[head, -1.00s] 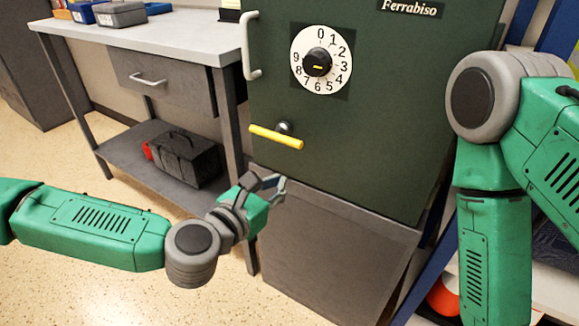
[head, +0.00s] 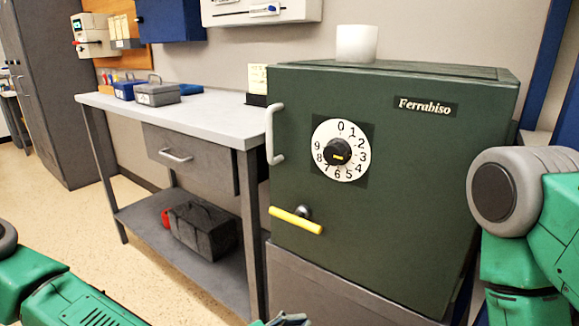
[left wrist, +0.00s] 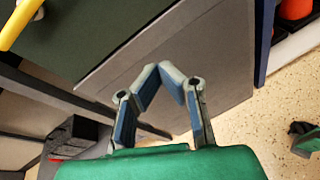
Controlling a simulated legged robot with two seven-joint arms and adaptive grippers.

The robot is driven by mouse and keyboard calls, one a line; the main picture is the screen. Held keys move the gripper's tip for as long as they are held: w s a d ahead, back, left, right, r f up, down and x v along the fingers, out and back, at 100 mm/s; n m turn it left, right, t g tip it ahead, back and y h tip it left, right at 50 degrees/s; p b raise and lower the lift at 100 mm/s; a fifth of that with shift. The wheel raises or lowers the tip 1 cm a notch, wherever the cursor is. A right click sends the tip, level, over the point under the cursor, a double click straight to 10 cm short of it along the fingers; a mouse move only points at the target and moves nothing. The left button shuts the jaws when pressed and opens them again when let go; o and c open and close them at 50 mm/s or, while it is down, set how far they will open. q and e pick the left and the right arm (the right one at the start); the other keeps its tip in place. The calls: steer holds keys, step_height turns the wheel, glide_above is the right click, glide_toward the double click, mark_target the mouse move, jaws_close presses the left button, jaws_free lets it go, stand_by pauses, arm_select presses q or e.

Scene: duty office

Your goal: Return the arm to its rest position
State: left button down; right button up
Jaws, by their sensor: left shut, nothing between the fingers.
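My left gripper (left wrist: 159,72) shows in the left wrist view with its two blue-grey fingers bent in and their tips close together. It holds nothing. In the head view only a sliver of it (head: 287,319) shows at the bottom edge, below and in front of the green safe (head: 400,230). My left arm (head: 70,300) comes in at the lower left. My right arm (head: 515,215) stands bent at the right edge, and its gripper is out of the picture. The safe's yellow handle (head: 297,220) shows in the head view, apart from the gripper, and also in the left wrist view (left wrist: 18,22).
The safe stands on a grey base (head: 325,290) and has a white number dial (head: 341,135). A white cup-like object (head: 357,43) is on top. Floor at far left is clear.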

arm_select(q)
steer(key=s+a+f+m+g+y, duration=0.1)
steer(key=s+f+m+g, duration=0.4)
steer(key=s+f+m, duration=0.4)
steer(key=s+a+f+m+g+y, duration=0.35)
steer(key=s+a+f+m, duration=0.45)
steer(key=s+a+f, duration=0.3)
steer(key=s+a+m+g+y, duration=0.25)
steer(key=a+m+y, duration=0.4)
steer(key=a, duration=1.15)
step_height(320, 180, up, 14)
steer(key=t+p, duration=0.1)
steer(key=p, duration=1.2)
steer(key=shift+d+f+h, duration=0.15)
steer(key=shift+f+h, duration=0.05)
steer(key=shift+h, duration=0.2)
